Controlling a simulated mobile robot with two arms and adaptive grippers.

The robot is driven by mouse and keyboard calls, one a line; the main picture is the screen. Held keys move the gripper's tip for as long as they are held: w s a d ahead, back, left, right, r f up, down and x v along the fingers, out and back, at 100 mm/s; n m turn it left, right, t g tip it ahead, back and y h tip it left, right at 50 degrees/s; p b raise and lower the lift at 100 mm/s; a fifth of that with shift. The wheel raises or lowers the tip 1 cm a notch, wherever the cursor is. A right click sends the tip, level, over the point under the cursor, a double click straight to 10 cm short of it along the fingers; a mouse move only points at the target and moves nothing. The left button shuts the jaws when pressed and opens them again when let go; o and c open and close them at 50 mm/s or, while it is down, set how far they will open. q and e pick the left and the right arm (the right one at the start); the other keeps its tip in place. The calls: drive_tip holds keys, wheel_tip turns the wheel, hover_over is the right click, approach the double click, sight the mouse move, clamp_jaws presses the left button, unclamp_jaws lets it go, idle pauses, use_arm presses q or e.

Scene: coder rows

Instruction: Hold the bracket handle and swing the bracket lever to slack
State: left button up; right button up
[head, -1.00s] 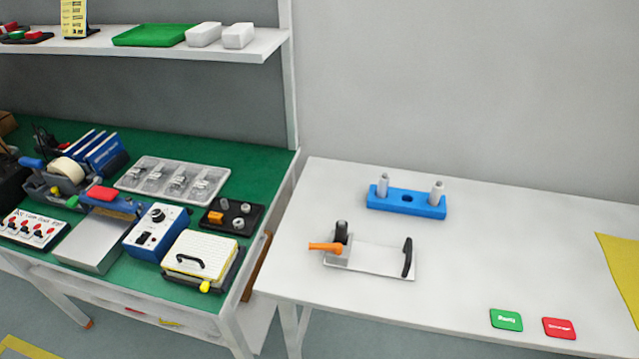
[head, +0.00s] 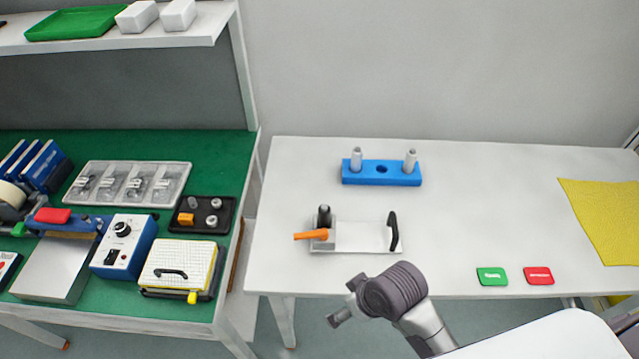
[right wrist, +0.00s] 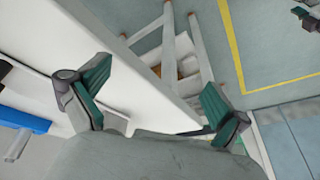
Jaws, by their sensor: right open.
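The bracket is a white plate (head: 362,238) on the white table, with a black upright post (head: 324,216) at its left end. An orange lever (head: 310,235) sticks out to the left from the post's foot. A black bracket handle (head: 393,231) stands at the plate's right end. My right gripper (head: 345,303) is in front of the table's front edge, below the bracket in the head view and apart from it. In the right wrist view my right gripper (right wrist: 155,88) is open, with nothing between its fingers. My left gripper is not in view.
A blue block (head: 381,173) with two grey pegs stands behind the bracket. Green (head: 492,276) and red (head: 539,275) labels and a yellow sheet (head: 605,220) lie to the right. A green bench (head: 226,150) with several items stands left. The table between bracket and labels is clear.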

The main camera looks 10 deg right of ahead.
drive_tip(key=w+a+r+n, duration=0.1)
drive_tip(key=w+a, duration=0.1)
drive_tip(key=w+a+r+n+y, duration=0.1)
drive_tip(key=w+a+n, duration=0.1)
drive_tip(key=w+a+r+n, duration=0.1)
drive_tip(key=w+a, duration=0.1)
drive_tip(key=shift+w+r+g, duration=0.35)
drive_tip(key=shift+w+g, duration=0.05)
drive_tip(key=w+r+n, duration=0.2)
drive_tip(key=w+r+n+g, duration=0.1)
drive_tip(key=w, duration=0.1)
drive_tip(key=shift+w+a, duration=0.1)
drive_tip(key=shift+a, duration=0.3)
drive_tip(key=w+d+r+n+h, duration=0.1)
drive_tip(key=w+d+r+n, duration=0.1)
drive_tip(key=w+r, duration=0.15)
drive_tip(key=n+g+h, duration=0.1)
drive_tip(key=g+h, duration=0.1)
approach(328, 226)
drive_tip(key=f, duration=0.3)
drive_tip(key=f+p, duration=0.1)
drive_tip(key=f, duration=0.6)
drive_tip(key=shift+s+a, duration=0.15)
drive_tip(key=shift+s, duration=0.1)
drive_tip(key=shift+c, duration=0.3)
